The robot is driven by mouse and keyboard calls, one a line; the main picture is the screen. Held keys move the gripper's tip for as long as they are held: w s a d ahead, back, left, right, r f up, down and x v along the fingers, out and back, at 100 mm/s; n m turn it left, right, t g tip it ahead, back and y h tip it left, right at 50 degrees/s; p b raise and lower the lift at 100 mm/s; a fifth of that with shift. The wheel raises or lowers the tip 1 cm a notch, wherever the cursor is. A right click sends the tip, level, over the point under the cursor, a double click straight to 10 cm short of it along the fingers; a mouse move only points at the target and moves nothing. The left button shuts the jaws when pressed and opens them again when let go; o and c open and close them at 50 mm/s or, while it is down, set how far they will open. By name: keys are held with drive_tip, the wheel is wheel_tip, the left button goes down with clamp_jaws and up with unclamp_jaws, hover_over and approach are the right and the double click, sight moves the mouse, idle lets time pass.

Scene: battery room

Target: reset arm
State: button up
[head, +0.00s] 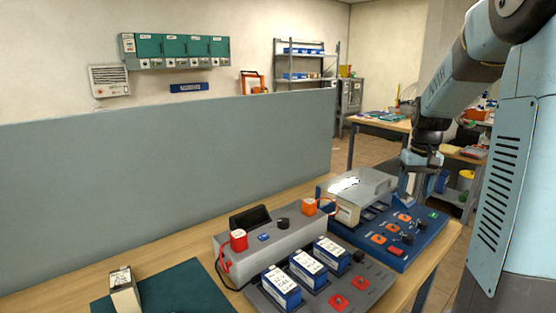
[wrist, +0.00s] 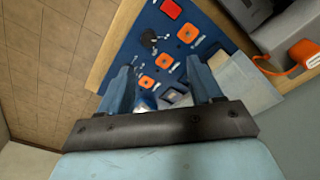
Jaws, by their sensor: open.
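My gripper (head: 407,186) hangs from my arm at the right of the head view, by the right back side of a blue panel unit (head: 408,259). In the wrist view my gripper (wrist: 159,66) has its two blue fingers spread apart over the blue panel (wrist: 137,57). No object shows held between them. The panel carries several orange square buttons (wrist: 187,33), black knobs and a red button (wrist: 171,9). In the head view a silver cover (head: 357,184) sits at the unit's back.
A grey charger (head: 268,243) with blue-and-white batteries (head: 308,268) stands left of the blue unit. A grey partition (head: 170,170) rises behind the table. Open floor (wrist: 45,60) lies beyond the table edge.

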drive_tip(key=s+a+r+t, duration=0.2)
drive_tip(key=s+a+r, duration=0.2)
drive_tip(key=s+a, duration=0.4)
drive_tip(key=s+a+r+n+t, duration=0.1)
drive_tip(key=s+a+r+t, duration=0.2)
drive_tip(key=s+a, duration=0.5)
drive_tip(key=s, duration=0.7)
drive_tip(key=shift+s+r, duration=0.35)
